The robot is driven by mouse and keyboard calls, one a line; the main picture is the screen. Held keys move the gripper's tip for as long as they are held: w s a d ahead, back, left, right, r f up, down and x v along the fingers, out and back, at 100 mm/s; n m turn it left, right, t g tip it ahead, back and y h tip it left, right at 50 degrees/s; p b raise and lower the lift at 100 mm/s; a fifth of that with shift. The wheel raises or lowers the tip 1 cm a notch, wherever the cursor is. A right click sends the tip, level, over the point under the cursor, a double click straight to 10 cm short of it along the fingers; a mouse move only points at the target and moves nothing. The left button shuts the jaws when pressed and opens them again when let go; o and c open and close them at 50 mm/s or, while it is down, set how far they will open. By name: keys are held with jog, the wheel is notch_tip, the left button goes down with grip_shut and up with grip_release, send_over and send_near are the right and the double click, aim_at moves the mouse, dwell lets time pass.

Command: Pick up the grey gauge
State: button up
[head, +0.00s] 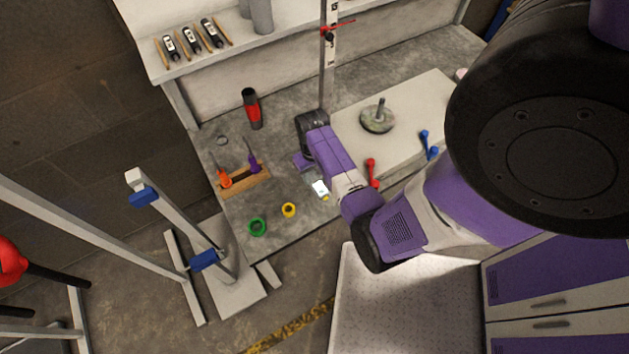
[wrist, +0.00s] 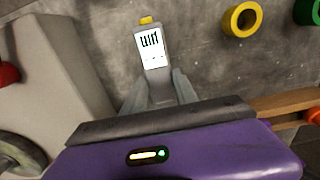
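The grey gauge (wrist: 152,48) has a lit white display with dark digits and a yellow tip. In the head view the gauge (head: 320,187) is at the front of the grey bench, left of the pale raised block. My gripper (wrist: 160,85) points at it, with one grey finger on each side of the gauge's near end. In the head view my gripper (head: 311,172) is low over the bench, right beside the gauge. The fingers stand apart, but I cannot tell whether they press on the gauge. Its near end is partly hidden between them.
A yellow ring (head: 289,210) and a green ring (head: 257,227) lie left of the gauge. A wooden rack (head: 245,181) holds orange and purple tools. A red-ended tool (head: 371,172) leans at the pale block (head: 350,130). A red and black cylinder (head: 251,108) stands behind.

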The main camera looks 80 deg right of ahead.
aim_at(313, 177)
grip_shut()
jog(key=shift+r, duration=0.1)
notch_tip(313, 177, up, 20)
jog(key=p, duration=0.2)
